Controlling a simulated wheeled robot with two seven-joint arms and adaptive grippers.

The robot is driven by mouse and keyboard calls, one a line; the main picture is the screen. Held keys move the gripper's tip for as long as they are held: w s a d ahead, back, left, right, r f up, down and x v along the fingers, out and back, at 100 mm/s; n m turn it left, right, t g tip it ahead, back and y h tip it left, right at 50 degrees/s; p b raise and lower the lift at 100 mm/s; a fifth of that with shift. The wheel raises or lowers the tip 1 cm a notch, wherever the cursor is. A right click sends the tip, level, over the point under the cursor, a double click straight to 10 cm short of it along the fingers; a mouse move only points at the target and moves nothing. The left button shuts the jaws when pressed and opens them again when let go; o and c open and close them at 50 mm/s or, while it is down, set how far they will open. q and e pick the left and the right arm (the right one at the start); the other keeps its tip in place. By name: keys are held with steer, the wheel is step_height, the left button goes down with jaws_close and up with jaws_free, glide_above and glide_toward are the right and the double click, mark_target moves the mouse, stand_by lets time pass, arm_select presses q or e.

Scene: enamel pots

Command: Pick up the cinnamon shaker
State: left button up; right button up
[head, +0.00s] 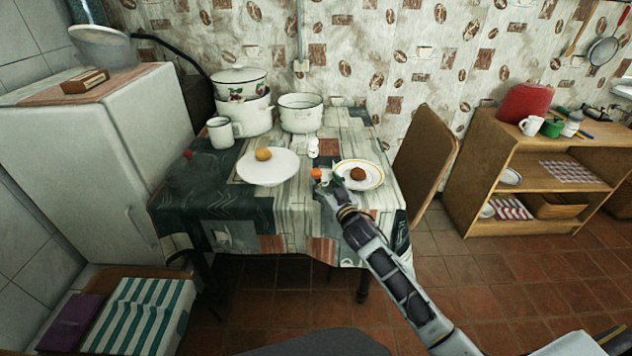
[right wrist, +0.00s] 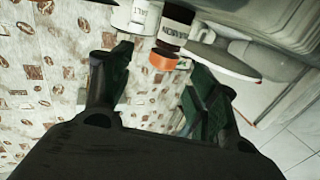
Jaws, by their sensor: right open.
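The cinnamon shaker (right wrist: 174,30) shows in the right wrist view with a dark label and an orange end, lying between the spread fingertips of my right gripper (right wrist: 160,64). In the head view its orange top (head: 316,173) shows just beyond my right gripper (head: 328,186), over the table between two plates; the rest is mostly hidden. The gripper is open, and I cannot tell whether a finger touches the shaker. A white salt shaker (right wrist: 138,16) is beside it in the wrist view; a small white shaker (head: 313,147) stands behind in the head view. My left gripper is out of view.
A plate with a yellowish roundish food (head: 263,154) is to the left, and a rimmed plate (head: 371,183) with a brown item is close right of the gripper. Enamel pots (head: 300,113) and a mug (head: 220,133) stand at the back. A chair (head: 424,160) is at the table's right.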

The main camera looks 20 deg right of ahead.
mark_target(318, 176)
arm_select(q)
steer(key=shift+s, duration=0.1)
arm_select(e)
steer(key=shift+w, duration=0.15)
steer(key=shift+w+a, duration=0.15)
steer(key=shift+w, duration=0.3)
steer(key=shift+w+a+b, duration=0.25)
steer(key=shift+w+b, duration=0.15)
steer(key=shift+w, duration=0.5)
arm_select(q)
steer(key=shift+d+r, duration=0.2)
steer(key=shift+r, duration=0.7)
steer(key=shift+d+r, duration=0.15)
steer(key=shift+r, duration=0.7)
arm_select(e)
steer(key=shift+w+a, duration=0.15)
steer(key=shift+w, duration=0.95)
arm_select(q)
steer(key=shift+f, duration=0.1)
arm_select(e)
steer(key=c, duration=1.1)
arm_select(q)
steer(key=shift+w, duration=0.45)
arm_select(e)
steer(key=shift+c, duration=0.2)
